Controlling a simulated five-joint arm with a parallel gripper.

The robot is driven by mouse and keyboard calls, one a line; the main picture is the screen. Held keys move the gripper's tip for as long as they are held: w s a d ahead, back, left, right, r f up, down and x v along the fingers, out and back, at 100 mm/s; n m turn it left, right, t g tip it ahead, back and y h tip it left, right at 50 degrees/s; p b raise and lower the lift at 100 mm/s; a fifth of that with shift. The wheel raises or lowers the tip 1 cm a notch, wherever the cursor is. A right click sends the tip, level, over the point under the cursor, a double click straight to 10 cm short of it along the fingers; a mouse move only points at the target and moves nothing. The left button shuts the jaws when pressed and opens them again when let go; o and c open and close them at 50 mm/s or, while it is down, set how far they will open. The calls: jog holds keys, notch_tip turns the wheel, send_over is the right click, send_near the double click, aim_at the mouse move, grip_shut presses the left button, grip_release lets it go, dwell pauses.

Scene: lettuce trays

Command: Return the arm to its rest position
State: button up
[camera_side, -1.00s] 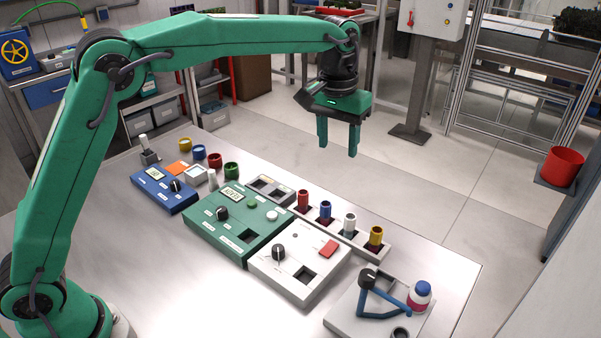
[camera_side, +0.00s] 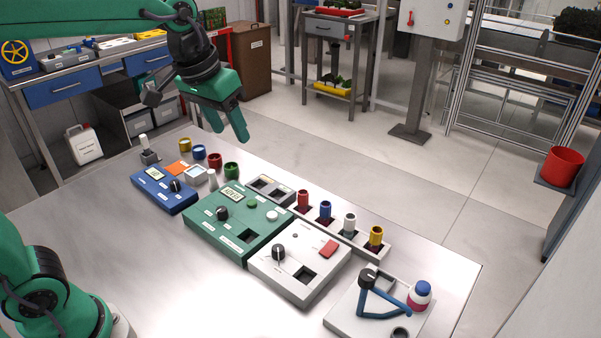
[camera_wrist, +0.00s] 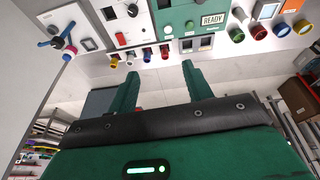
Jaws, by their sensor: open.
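My gripper (camera_side: 226,124) is open and empty, with a gap between its two green fingers. In the side view it hangs in the air near the far edge of the steel table (camera_side: 110,230), above and behind the caps. My green arm reaches in from the left, and part of it lies outside the top left of that view. In the wrist view my gripper (camera_wrist: 160,80) shows both fingers apart, with nothing between them and the devices beyond.
On the table stand a blue device (camera_side: 164,190), a green device (camera_side: 205,230), a white device (camera_side: 295,285) and a row of vials in a rack (camera_side: 375,248). A bench (camera_side: 75,75) stands behind.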

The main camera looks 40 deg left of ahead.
jog(key=s+a+f+t, duration=0.1)
jog(key=s+a+f, duration=0.1)
jog(key=s, duration=0.4)
jog(key=s+a+f+t, duration=0.1)
jog(key=s+a+f, duration=0.1)
jog(key=s+f, duration=0.2)
jog(key=shift+s+a+f, duration=0.2)
jog(key=shift+s+a, duration=0.15)
jog(key=shift+s, duration=1.45)
